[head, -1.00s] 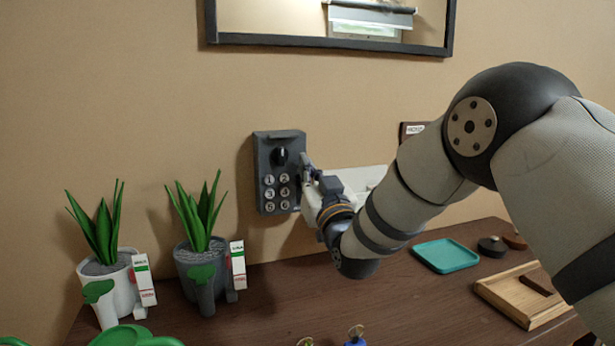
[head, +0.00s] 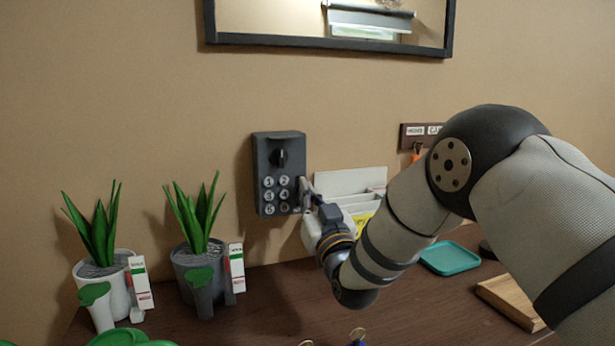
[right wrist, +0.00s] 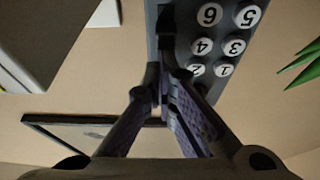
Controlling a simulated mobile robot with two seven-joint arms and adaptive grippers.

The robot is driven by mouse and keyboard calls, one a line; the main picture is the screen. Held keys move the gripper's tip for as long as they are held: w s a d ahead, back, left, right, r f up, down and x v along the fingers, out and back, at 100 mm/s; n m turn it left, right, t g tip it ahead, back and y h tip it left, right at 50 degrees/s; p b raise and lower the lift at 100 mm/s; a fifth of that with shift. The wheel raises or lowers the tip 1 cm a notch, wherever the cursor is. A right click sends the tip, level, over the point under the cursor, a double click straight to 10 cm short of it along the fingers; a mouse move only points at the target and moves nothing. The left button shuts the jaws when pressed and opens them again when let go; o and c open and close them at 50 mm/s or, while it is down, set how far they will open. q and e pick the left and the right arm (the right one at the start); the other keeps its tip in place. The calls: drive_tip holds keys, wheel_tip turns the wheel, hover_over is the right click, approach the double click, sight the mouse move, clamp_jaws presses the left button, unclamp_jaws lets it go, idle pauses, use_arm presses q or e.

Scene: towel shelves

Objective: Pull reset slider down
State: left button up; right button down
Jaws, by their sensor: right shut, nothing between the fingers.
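A dark grey key box (head: 262,150) with a black knob (head: 281,158) and numbered round buttons (head: 276,195) hangs on the wall in the head view. My right gripper (head: 304,188) is at the lower right edge of the box, beside the buttons. In the right wrist view the box (right wrist: 218,62) appears upside down, and my shut, empty fingertips (right wrist: 165,78) overlap its edge beside the buttons. I cannot make out the reset slider; the fingers cover that edge. Contact with the box cannot be told. My left gripper is not in view.
A white letter holder (head: 345,182) stands right behind my wrist. Potted plants (head: 200,255) stand to the left on the brown table (head: 270,300). A teal tray (head: 450,258) and a wooden tray (head: 510,302) lie to the right. A key rack (head: 413,131) hangs on the wall.

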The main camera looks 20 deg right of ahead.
wheel_tip(320, 180, up, 5)
drive_tip(key=shift+s+f+p, duration=0.1)
drive_tip(key=shift+p, duration=0.8)
use_arm(q)
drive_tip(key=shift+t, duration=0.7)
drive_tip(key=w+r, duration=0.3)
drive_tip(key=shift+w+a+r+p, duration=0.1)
drive_tip(key=shift+p, duration=0.3)
use_arm(e)
drive_tip(key=v, duration=1)
drive_tip(key=shift+f, duration=0.4)
